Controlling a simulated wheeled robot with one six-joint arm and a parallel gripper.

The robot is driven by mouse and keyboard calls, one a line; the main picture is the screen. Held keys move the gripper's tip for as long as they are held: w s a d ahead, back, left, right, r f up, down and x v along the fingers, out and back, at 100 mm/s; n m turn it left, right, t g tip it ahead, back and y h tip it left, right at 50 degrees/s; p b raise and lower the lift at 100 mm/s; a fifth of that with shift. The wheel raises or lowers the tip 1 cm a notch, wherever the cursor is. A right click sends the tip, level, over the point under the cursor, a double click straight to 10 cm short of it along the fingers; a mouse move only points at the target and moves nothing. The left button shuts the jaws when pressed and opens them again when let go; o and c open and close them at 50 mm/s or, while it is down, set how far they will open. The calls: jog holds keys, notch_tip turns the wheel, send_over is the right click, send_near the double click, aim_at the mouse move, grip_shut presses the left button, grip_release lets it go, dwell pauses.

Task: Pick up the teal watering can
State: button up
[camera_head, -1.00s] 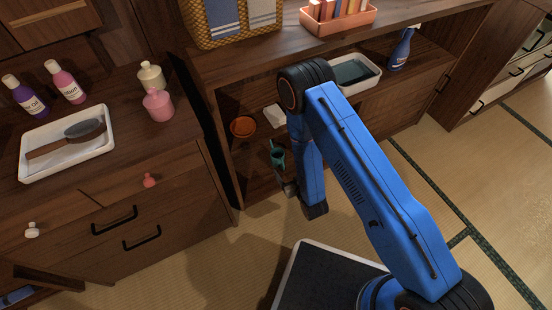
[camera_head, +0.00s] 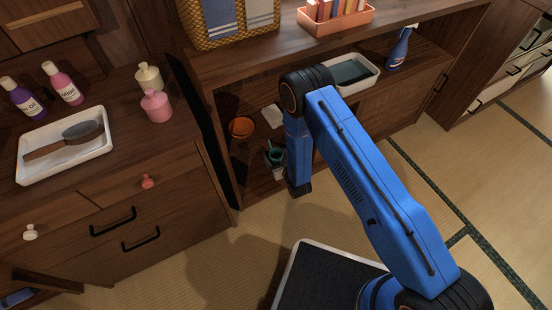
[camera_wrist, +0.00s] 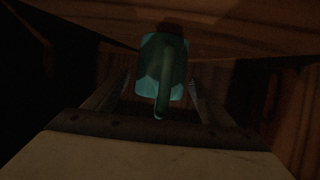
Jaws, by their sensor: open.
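The teal watering can (camera_head: 273,154) stands inside the low open shelf of the dark wooden cabinet, partly hidden behind my blue arm in the head view. In the wrist view the watering can (camera_wrist: 151,72) is straight ahead, with a darker upright part, perhaps its handle, facing me. My gripper (camera_wrist: 159,93) is open, with one finger on each side of the can's near part. The wrist view is dark, and I cannot tell whether the fingers touch it.
An orange dish (camera_head: 241,127) and a white item (camera_head: 272,115) are near the can in the shelf. A white basin (camera_head: 352,74) and a blue spray bottle (camera_head: 400,48) are farther right. The shelf top and side walls enclose the space. Tatami floor (camera_head: 262,240) in front is clear.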

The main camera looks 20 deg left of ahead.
jog(key=shift+w+a+f, duration=0.2)
jog(key=shift+w+a, duration=0.15)
jog(key=shift+w, duration=0.05)
jog(key=c, duration=1.3)
jog(key=shift+c, duration=0.2)
jog(key=shift+r, duration=0.1)
